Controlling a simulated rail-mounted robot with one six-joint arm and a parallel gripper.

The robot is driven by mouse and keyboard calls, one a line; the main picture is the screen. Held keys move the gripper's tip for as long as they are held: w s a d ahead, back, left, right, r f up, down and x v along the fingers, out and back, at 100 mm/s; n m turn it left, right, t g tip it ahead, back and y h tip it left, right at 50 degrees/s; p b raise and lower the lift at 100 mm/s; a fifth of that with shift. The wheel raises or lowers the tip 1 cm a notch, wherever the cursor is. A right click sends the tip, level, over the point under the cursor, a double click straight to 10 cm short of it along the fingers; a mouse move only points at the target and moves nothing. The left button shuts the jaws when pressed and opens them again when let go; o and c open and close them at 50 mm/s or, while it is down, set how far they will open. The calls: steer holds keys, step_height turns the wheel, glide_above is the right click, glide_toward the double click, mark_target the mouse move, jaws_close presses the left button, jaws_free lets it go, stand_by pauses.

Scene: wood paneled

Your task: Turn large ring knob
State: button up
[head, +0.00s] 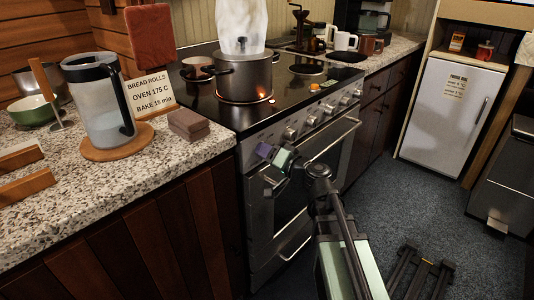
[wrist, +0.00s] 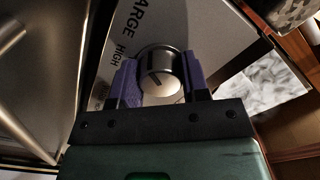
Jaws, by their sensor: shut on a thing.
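In the wrist view, a round silver-and-dark knob (wrist: 160,74) with a dark pointer line sits on the stove's metal control panel, beside the printed words "LARGE" and "HIGH". My gripper's purple fingers stand on both sides of this knob and are shut on it. In the head view, my gripper (head: 270,154) is at the near left end of the stove front and hides the knob it holds. Several other knobs (head: 291,133) run along the panel to the right. A dark pot (head: 246,80) steams on a glowing ring of the black cooktop (head: 225,112).
The oven door handle (head: 332,138) runs just below the knobs, close to my gripper.

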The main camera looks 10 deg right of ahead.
steer(key=n, duration=0.6)
steer(key=shift+n, duration=0.3)
steer(key=shift+f, duration=0.1)
stand_by(0.3)
steer(key=o, duration=0.9)
steer(key=shift+o, duration=0.2)
steer(key=shift+d, duration=0.1)
